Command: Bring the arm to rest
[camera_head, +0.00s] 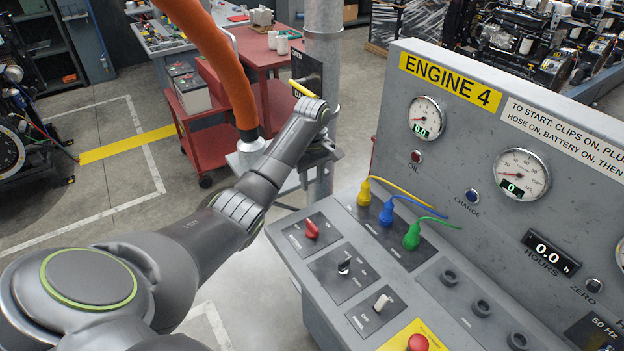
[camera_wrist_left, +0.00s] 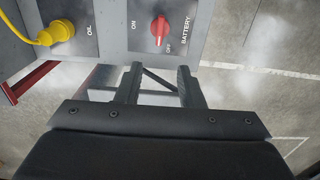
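My left arm (camera_head: 225,205) comes in from the lower left and reaches up and out past the far left edge of the engine console. My left gripper (camera_head: 322,152) is in the air beside the console, in front of a grey post. In the left wrist view its two dark fingers (camera_wrist_left: 158,80) stand apart with nothing between them. The red battery switch (camera_head: 312,229) lies clear of the gripper; it also shows in the left wrist view (camera_wrist_left: 160,30), past the fingers. My right gripper is not in view.
The grey console (camera_head: 300,262) carries yellow (camera_head: 365,193), blue (camera_head: 387,214) and green (camera_head: 412,237) plugs, two more switches and a red button (camera_head: 417,343). The Engine 4 panel (camera_head: 450,150) rises at right. A grey post (camera_head: 322,50) and red cart (camera_head: 205,135) stand behind.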

